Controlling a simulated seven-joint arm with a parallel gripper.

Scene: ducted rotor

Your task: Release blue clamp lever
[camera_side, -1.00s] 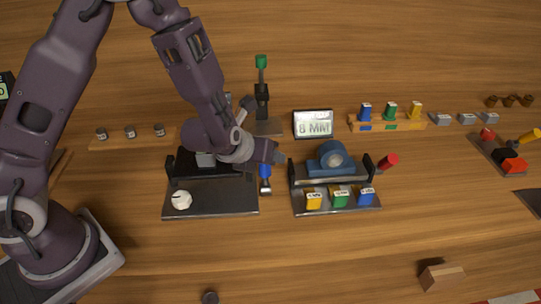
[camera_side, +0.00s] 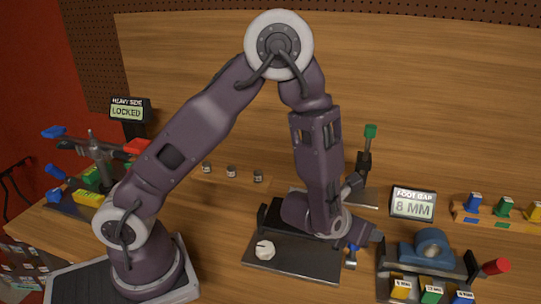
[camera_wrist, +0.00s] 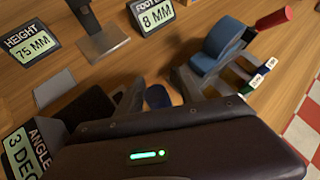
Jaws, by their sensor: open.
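The blue clamp lever (camera_side: 354,247) sits at the right edge of the dark fixture plate (camera_side: 300,262), partly hidden by my gripper (camera_side: 372,235). In the wrist view the blue lever (camera_wrist: 157,97) shows between the two fingers of my open gripper (camera_wrist: 158,92). I cannot tell whether either finger touches it. A white knob (camera_side: 265,250) is on the left of the plate. My wrist hides much of the fixture.
Right of the lever, a blue ring-shaped part (camera_side: 433,246) sits in a stand with a red handle (camera_side: 495,267). A foot gap display (camera_side: 413,205) reads 8 MM. A green-topped post (camera_side: 370,131) stands behind. A heavy side display (camera_side: 128,109) reads LOCKED.

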